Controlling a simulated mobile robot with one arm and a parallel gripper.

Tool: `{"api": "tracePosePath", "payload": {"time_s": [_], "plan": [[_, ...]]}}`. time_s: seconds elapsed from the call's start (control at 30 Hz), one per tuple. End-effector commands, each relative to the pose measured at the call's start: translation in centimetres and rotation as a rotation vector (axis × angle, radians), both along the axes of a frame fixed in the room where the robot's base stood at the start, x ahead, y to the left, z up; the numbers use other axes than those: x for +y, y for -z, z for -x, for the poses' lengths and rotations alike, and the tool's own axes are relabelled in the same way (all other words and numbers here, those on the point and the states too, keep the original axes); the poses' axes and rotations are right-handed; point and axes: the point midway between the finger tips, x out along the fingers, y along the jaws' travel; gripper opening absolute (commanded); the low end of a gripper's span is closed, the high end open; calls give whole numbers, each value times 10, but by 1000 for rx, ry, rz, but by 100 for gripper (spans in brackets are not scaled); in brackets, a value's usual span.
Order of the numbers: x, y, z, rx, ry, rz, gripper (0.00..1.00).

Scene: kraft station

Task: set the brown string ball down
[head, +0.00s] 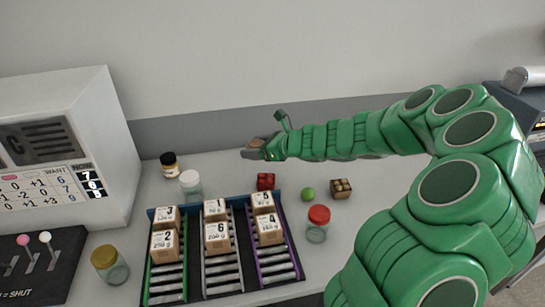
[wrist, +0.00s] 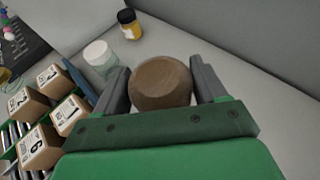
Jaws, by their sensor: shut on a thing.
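The brown string ball (wrist: 160,84) is a rounded brown thing between the two grey fingers of my gripper (wrist: 162,88) in the wrist view. My gripper is shut on it. In the head view, my gripper (head: 254,152) is at the end of the green arm, in front of the back wall and over the rear of the table, behind the rack. The ball (head: 256,143) shows only as a small brown patch there. How high it is above the table I cannot tell.
A rack (head: 304,278) holds several numbered boxes. A white-lidded jar (head: 190,184), a dark-lidded jar (head: 169,165), a red block (head: 265,181), a green ball (head: 308,194), a brown box (head: 340,189) and a red-lidded jar (head: 318,224) stand around. The table's rear strip (head: 225,170) is clear.

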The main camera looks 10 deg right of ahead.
Motion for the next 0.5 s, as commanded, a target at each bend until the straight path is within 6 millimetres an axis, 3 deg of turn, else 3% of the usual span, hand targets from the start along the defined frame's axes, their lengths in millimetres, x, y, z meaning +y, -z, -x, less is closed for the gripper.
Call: {"api": "tracePosePath", "payload": {"time_s": [0.1,0.23,0.4,0.5], "plan": [[-40,-1,0,-1,108,-5,40],[-76,-1,1,3,203,-3,40],[-104,-1,5,9,280,-1,40],[-111,0,5,10,298,-1,40]]}}
